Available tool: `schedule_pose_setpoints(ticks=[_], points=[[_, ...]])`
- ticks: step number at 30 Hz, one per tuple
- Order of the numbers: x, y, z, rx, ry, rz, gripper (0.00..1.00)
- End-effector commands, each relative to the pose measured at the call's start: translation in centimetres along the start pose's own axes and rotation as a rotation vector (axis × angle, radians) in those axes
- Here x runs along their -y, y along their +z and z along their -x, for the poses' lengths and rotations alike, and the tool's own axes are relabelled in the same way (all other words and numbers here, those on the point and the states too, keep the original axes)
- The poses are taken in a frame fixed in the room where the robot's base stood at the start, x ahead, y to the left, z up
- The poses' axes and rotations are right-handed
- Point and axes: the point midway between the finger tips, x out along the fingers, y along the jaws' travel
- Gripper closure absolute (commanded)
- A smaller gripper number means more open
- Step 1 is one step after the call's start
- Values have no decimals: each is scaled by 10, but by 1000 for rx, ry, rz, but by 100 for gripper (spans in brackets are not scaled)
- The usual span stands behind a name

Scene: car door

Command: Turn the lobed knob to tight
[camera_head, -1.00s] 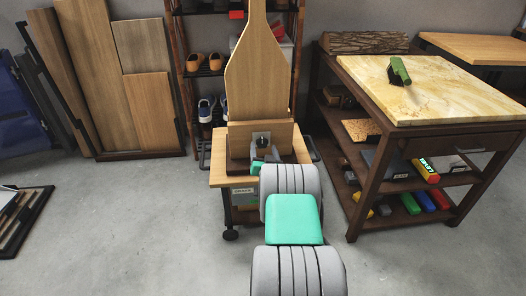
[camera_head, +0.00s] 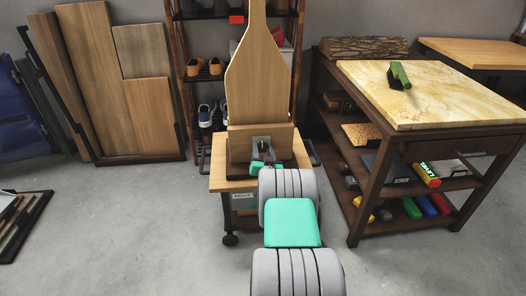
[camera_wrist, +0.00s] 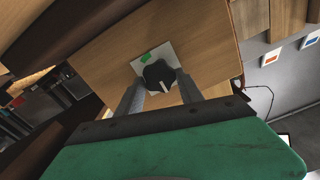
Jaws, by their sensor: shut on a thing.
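The lobed knob (camera_wrist: 158,74) is dark, with a white pointer line that points toward the bottom of the wrist view. It sits on a small pale plate (camera_wrist: 143,60) with a green mark near its upper edge. The plate is fixed to an upright wooden board (camera_wrist: 200,32). My gripper (camera_wrist: 161,79) is shut on the knob, with one grey finger on each side of it. In the head view my gripper (camera_head: 262,152) is in front of the plate (camera_head: 267,140) and largely hides the knob.
The board (camera_head: 238,148) stands on a small wooden stand (camera_head: 226,178), with a tall paddle-shaped wooden panel (camera_head: 255,85) behind it. A shoe rack (camera_head: 196,75) is behind. A workbench with a marble top (camera_head: 440,88) stands to the right. The floor to the left is mostly clear.

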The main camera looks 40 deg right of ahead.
Motion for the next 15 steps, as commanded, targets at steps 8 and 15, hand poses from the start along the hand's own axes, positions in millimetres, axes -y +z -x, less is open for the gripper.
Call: schedule_pose_setpoints(ticks=[8,15], points=[[0,0,0,0,0,-1,97],[0,0,0,0,0,-39,97]])
